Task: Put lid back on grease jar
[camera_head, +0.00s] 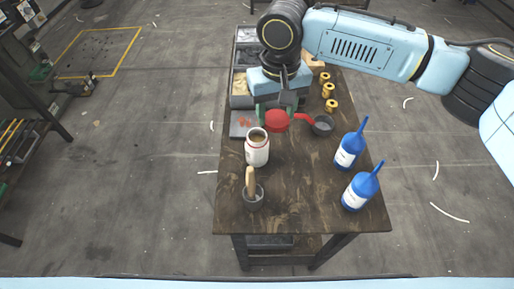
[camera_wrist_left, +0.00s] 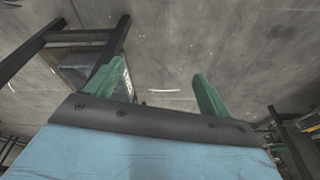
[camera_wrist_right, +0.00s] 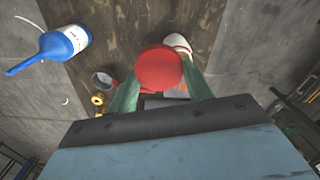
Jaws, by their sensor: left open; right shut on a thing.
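The grease jar (camera_head: 257,150) is white, stands upright and open on the wooden table, and shows brownish grease inside. My right gripper (camera_head: 277,112) is shut on the red lid (camera_head: 276,122), above the table and just behind and to the right of the jar. In the right wrist view the lid (camera_wrist_right: 158,68) sits between the green fingers and the jar (camera_wrist_right: 180,44) is partly hidden behind it. My left gripper (camera_wrist_left: 158,85) is open and empty, seen only in its own wrist view, with floor and a dark frame beyond it.
Two blue bottles (camera_head: 350,150) stand at the table's right side. A grey cup with a wooden-handled tool (camera_head: 252,192) stands in front of the jar. A red-handled dark pan (camera_head: 323,126), several brass parts (camera_head: 329,90) and grey bins (camera_head: 247,53) are farther back.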

